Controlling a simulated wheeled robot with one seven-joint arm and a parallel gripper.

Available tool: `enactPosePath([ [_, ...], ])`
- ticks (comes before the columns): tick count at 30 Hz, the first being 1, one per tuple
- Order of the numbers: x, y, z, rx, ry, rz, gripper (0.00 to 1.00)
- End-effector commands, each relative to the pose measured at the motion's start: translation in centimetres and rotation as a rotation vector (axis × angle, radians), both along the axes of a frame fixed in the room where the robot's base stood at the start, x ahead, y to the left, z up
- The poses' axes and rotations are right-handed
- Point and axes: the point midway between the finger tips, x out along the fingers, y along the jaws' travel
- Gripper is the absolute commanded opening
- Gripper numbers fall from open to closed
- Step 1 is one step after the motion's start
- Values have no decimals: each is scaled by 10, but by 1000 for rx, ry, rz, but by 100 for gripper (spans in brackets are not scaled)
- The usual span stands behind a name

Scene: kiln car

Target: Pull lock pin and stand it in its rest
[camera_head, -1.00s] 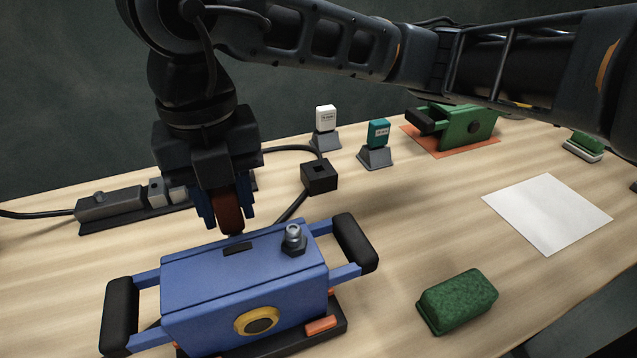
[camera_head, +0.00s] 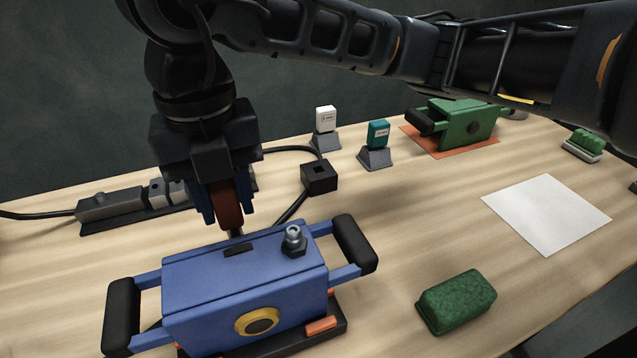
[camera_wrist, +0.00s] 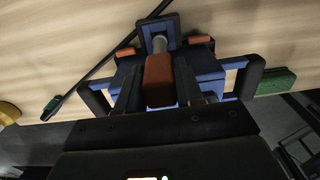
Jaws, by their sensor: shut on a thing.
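My gripper (camera_head: 226,206) is shut on the red-brown handle of the lock pin (camera_head: 231,208), just behind the blue box (camera_head: 240,277). The handle points down and a short grey shaft shows below it; the box hides what is lower. In the wrist view the handle of the lock pin (camera_wrist: 159,80) lies between the dark fingers. Its grey shaft runs to a dark square-framed piece (camera_wrist: 173,27) beside the box; whether the tip is inside it or above it I cannot tell. I cannot make out with certainty which piece is the rest.
The blue box has black handles at both ends and a bolt (camera_head: 293,240) on top. A black block with a square hole (camera_head: 319,177) and a power strip (camera_head: 110,204) stand behind. A green sponge (camera_head: 456,301) and white sheet (camera_head: 546,213) lie right.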

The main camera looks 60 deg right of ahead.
Motion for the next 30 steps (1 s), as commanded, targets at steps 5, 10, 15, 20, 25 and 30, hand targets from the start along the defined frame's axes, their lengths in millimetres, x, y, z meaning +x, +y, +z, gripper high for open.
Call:
enactPosePath([
  [5, 0, 0, 10, -1, -1, 1, 0],
  [10, 0, 0, 17, -1, -2, 1, 0],
  [15, 0, 0, 25, -1, -1, 1, 0],
  [20, 0, 0, 32, 0, -2, 0, 0],
  [25, 0, 0, 40, 0, -1, 0, 0],
  [30, 0, 0, 43, 1, -1, 0, 0],
])
